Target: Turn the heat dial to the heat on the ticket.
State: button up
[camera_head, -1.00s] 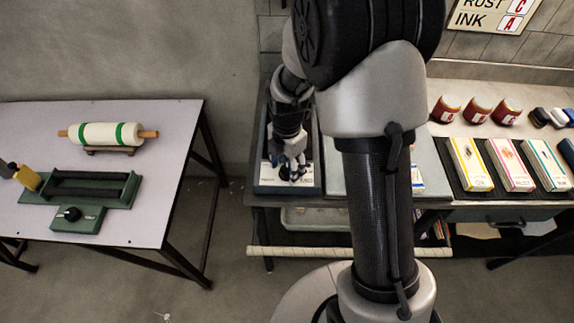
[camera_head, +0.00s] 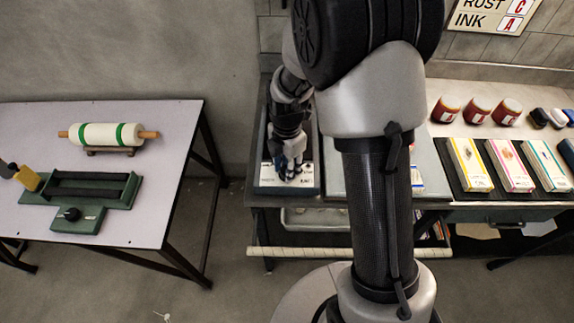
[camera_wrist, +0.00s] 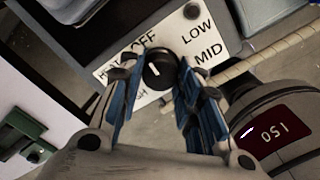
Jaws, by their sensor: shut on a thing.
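The heat dial (camera_wrist: 159,72) is a black round knob on a white label plate (camera_wrist: 182,48). In the wrist view OFF, LOW and MID can be read on the plate; the other words are partly hidden by my fingers. A short white mark shows on the knob, but I cannot tell which word it points to. My gripper (camera_wrist: 155,84) is shut on the dial, with one blue-padded finger on each side. In the head view my gripper (camera_head: 290,168) covers the dial above the plate (camera_head: 268,175). I cannot make out a ticket showing a heat.
A pale table (camera_head: 158,165) on the left holds a green-banded roller (camera_head: 100,134) and a green tray device (camera_head: 95,187). A bench on the right holds several red jars and several coloured boxes. A pale rail (camera_head: 275,252) runs along the bench's front.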

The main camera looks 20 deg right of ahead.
jog(key=m+p, duration=0.1)
jog(key=m, duration=0.3)
jog(key=shift+m, duration=0.4)
jog(key=m+p, duration=0.1)
jog(key=m, duration=0.4)
jog(key=m+p, duration=0.1)
jog(key=m, duration=0.4)
jog(key=shift+m, duration=0.4)
jog(key=m, duration=0.5)
jog(key=shift+p, duration=0.3)
jog(key=m, duration=1)
jog(key=shift+p, duration=0.4)
jog(key=m, duration=0.5)
jog(key=shift+m, duration=0.4)
jog(key=m, duration=0.4)
jog(key=shift+m, duration=0.4)
